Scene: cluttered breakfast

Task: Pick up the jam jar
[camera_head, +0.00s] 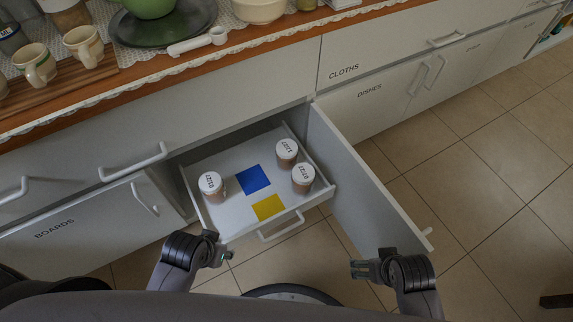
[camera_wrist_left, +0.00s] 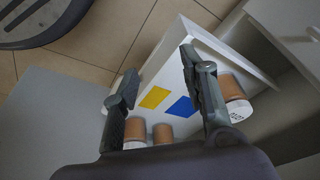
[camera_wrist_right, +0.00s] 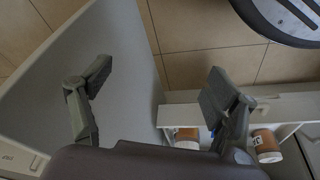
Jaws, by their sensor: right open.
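Three brown jars with white printed lids stand upright in the open drawer: one at the left (camera_head: 211,187), one at the back right (camera_head: 287,153) and one at the front right (camera_head: 303,179). I cannot read the lids, so which one is jam is unclear. My left gripper (camera_head: 222,252) is open and empty, in front of the drawer's left part; in the left wrist view its fingers (camera_wrist_left: 158,65) stand apart, with jars beyond them. The right wrist view shows two jars (camera_wrist_right: 187,138) (camera_wrist_right: 267,146).
The drawer (camera_head: 230,215) holds a blue square (camera_head: 253,180) and a yellow square (camera_head: 268,207). An open door panel (camera_head: 350,175) stands right of the drawer. Mugs (camera_head: 35,64), a dark plate (camera_head: 190,22) and bowls crowd the counter.

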